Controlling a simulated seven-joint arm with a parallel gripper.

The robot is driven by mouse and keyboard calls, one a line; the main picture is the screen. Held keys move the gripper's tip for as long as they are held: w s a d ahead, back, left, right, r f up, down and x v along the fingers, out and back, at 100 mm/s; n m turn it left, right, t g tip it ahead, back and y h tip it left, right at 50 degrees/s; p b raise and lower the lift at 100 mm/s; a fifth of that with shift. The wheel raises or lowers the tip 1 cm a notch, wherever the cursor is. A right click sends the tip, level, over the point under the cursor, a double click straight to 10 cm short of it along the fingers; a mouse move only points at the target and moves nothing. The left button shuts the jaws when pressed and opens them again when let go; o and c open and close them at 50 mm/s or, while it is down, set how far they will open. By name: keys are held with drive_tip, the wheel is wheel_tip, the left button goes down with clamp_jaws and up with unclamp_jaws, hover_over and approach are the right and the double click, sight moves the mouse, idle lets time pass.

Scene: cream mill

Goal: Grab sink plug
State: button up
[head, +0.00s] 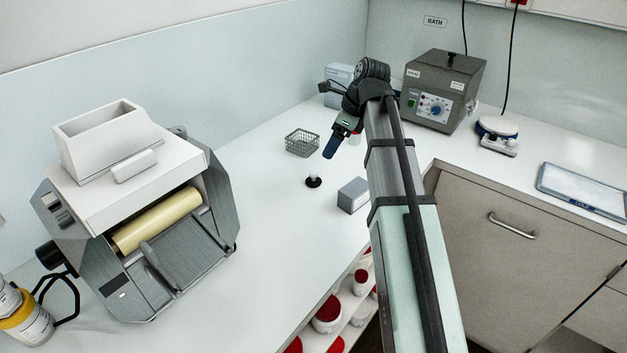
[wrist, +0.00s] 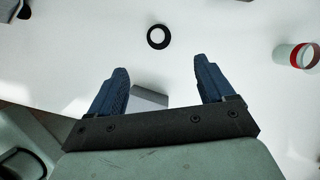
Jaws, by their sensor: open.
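The sink plug (head: 314,181) is a small black disc with a pale upright knob, on the white worktop left of my arm. In the wrist view the plug (wrist: 158,37) shows from above as a black ring with a pale centre. It lies beyond my fingertips, roughly between their lines. My gripper (head: 332,148) is above the worktop, with its blue fingers pointing down. In the wrist view my gripper (wrist: 160,66) has its two blue fingers wide apart, with nothing held between them.
A grey box (head: 353,195) stands right of the plug; the box (wrist: 149,97) also shows below the fingers' gap. A wire basket (head: 302,142) is behind the plug. A large roller mill (head: 140,215) stands left. A red-banded jar (wrist: 297,56) is at right. Worktop around the plug is clear.

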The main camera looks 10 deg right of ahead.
sight(315, 173)
drive_tip(key=x, duration=0.8)
drive_tip(key=shift+x, duration=2.7)
drive_tip(key=shift+s+a+r, duration=0.1)
drive_tip(key=shift+s+a, duration=0.05)
drive_tip(key=shift+c, duration=0.4)
drive_tip(key=c, duration=1)
